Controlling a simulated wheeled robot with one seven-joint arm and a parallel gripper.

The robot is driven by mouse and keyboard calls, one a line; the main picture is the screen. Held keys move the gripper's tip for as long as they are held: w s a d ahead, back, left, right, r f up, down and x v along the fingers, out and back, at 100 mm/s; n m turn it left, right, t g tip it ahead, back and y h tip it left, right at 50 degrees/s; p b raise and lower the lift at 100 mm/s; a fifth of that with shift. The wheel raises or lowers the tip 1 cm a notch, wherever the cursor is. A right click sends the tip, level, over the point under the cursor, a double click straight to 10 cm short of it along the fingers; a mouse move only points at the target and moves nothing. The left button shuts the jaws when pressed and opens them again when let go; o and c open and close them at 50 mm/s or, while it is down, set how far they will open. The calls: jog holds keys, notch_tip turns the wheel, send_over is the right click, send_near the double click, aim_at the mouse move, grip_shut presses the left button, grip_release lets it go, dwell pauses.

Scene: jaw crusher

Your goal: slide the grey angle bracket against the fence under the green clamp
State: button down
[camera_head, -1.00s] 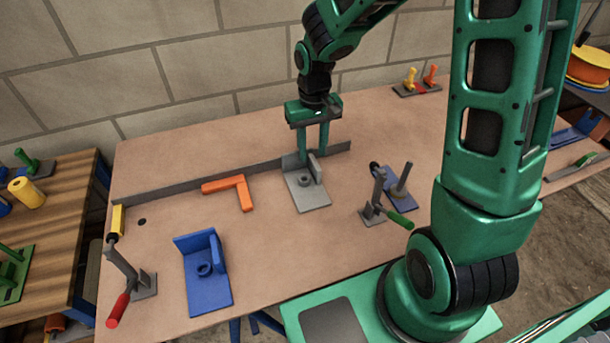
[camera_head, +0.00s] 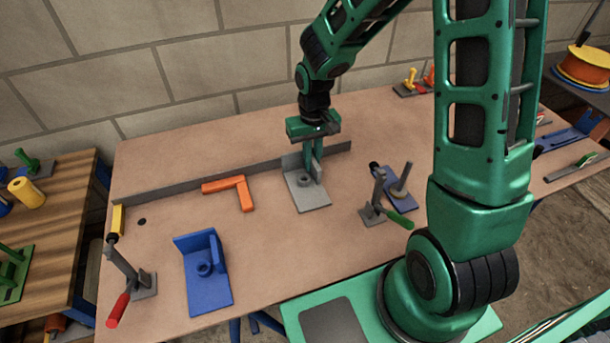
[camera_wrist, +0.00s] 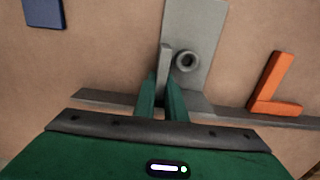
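The grey angle bracket (camera_head: 309,197) lies on the table with its upright walls toward the fence and a round boss on its base. It also shows in the wrist view (camera_wrist: 202,35). Its back wall is at or very near the grey fence (camera_head: 223,174); I cannot tell if they touch. My gripper (camera_head: 314,168) points down, its green fingers on either side of the bracket's upright rib and closed on it; the rib shows between them in the wrist view. The green-handled clamp (camera_head: 379,200) stands to the right of the bracket, apart from it.
An orange L-shaped piece (camera_head: 241,190) lies by the fence, left of the bracket. A blue bracket (camera_head: 207,285) and a red-handled clamp (camera_head: 130,275) are at the left. A blue plate with a post (camera_head: 401,190) stands behind the green clamp. Bare table lies before the bracket.

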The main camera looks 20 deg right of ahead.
jog(key=shift+d, duration=5.95)
jog(key=shift+w, duration=0.15)
jog(key=shift+w, duration=0.9)
jog(key=c, duration=1.7)
grip_release()
notch_tip(320, 180, up, 8)
